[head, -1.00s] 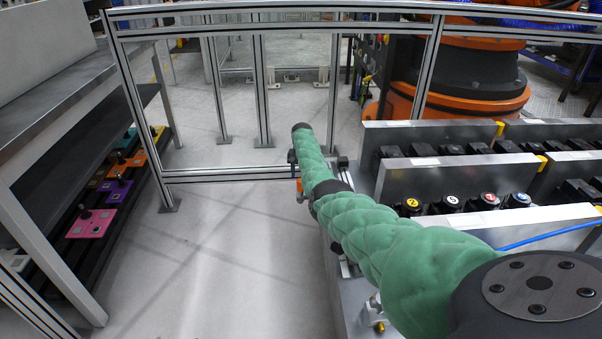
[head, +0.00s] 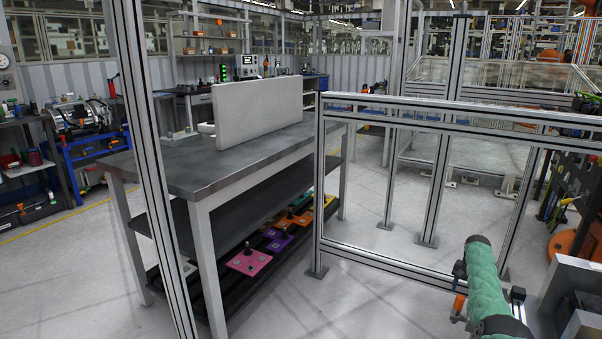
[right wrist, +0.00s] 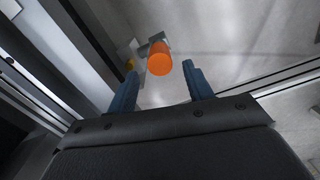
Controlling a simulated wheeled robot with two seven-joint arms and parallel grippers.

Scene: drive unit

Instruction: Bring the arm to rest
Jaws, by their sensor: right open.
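My right arm, in a green quilted sleeve, reaches in from the bottom right corner of the head view. Its dark end is near the fence there. My right gripper (right wrist: 160,76) shows in the right wrist view, with two blue fingers apart and nothing clamped between them. An orange cylinder (right wrist: 159,60) on a metal bracket appears in the gap between the fingertips, seemingly beyond them. An orange part also shows beside the sleeve in the head view (head: 458,304). My left gripper is in neither current view.
An aluminium-framed fence (head: 420,270) stands just beyond my right arm. A grey workbench (head: 185,165) bears an upright pale panel (head: 260,112); coloured plates (head: 248,262) lie on its lower shelf. Grey metal blocks (head: 580,285) are close to the arm's right. Open floor lies between bench and fence.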

